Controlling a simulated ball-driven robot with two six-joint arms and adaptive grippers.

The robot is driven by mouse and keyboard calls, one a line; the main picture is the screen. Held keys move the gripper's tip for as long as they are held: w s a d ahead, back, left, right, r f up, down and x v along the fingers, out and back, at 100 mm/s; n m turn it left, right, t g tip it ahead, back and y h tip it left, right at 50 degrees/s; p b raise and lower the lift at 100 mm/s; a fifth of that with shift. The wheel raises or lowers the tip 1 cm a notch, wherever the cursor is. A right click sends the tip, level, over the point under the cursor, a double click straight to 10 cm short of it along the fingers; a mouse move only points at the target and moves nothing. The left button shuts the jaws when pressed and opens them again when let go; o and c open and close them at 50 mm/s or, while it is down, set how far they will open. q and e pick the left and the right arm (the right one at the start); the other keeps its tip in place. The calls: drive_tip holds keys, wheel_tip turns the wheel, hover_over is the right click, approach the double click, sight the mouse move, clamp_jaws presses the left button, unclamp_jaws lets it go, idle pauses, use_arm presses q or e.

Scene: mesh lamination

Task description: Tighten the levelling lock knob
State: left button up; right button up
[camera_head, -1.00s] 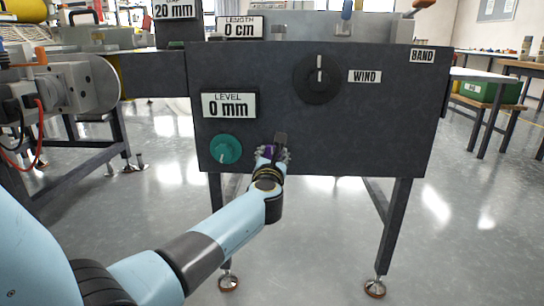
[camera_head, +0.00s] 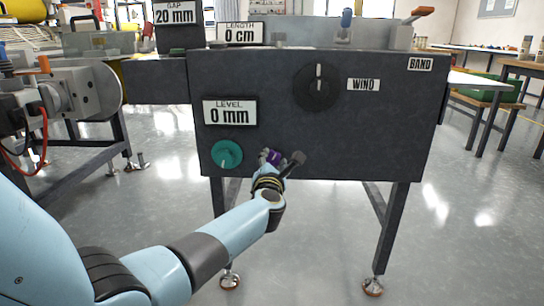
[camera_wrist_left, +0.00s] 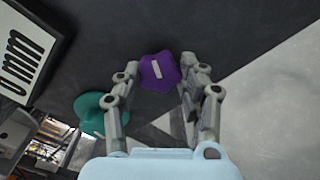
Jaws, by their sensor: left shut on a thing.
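The purple lobed knob (camera_head: 274,157), which I take for the levelling lock knob, is low on the dark machine panel, right of the round green knob (camera_head: 227,154) and below the LEVEL display reading 0 mm (camera_head: 229,111). My left gripper (camera_head: 280,158) is at the purple knob, with one dark finger slanting up to the right. The green knob (camera_wrist_left: 98,113) shows behind the left finger there. My right gripper is not in view.
The panel also carries a large black WIND knob (camera_head: 317,87) and a BAND label (camera_head: 420,64). A grey roller assembly (camera_head: 85,90) with a red cable stands at the left. The floor under the panel is clear between the dark legs (camera_head: 392,228).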

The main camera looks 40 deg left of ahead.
use_arm(q)
drive_tip(key=m+p, duration=0.2)
drive_tip(key=m, duration=0.3)
drive_tip(key=shift+m+p, duration=0.3)
drive_tip(key=shift+p, duration=0.05)
drive_tip(key=m+p, duration=0.2)
drive_tip(key=m, duration=0.3)
drive_tip(key=shift+f+m+p, duration=0.15)
drive_tip(key=shift+m+p, duration=0.15)
drive_tip(key=shift+m, duration=0.7)
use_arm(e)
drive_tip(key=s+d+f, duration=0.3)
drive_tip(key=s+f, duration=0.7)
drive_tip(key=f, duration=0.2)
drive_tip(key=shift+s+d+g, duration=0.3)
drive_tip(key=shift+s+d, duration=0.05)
use_arm(q)
drive_tip(key=o, duration=1.2)
drive_tip(key=shift+c, duration=0.2)
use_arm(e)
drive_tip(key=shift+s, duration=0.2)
use_arm(q)
drive_tip(key=v, duration=1.2)
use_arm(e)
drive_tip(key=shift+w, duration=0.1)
